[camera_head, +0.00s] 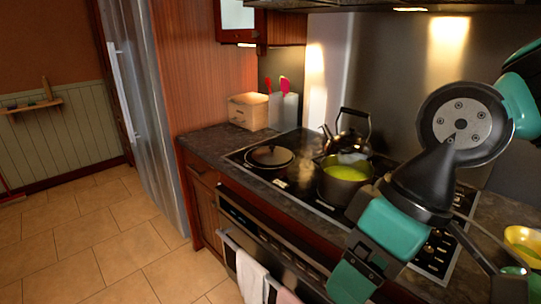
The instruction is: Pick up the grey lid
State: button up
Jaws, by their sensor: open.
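The grey lid (270,155) is round and dark, with a small knob on top. It lies at the left end of the black cooktop (250,173); I cannot tell whether it rests on a pan or directly on the hob. My gripper (432,285) is in the right foreground, pointing down, with teal parts on its fingers. It is open, its fingers wide apart, with nothing seen between them. It is well to the right of the lid and nearer the camera, apart from it. The lid is in clear view.
A pot with bright green contents (346,172) stands between the lid and my gripper. A kettle (350,143) stands behind it. A wooden box (248,111) and red utensils (285,86) in a holder are at the back left. Towels (250,278) hang in front; floor is clear at left.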

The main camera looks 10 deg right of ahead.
aim_at(272, 154)
jog(key=u, duration=0.55)
jog(key=k, duration=1.25)
jog(key=u, duration=0.75)
jog(key=i, duration=3.5)
jog(key=z, duration=0.75)
jog(key=i, duration=0.9)
jog(key=z, duration=1.8)
jog(key=i, duration=0.85)
jog(key=z, duration=0.65)
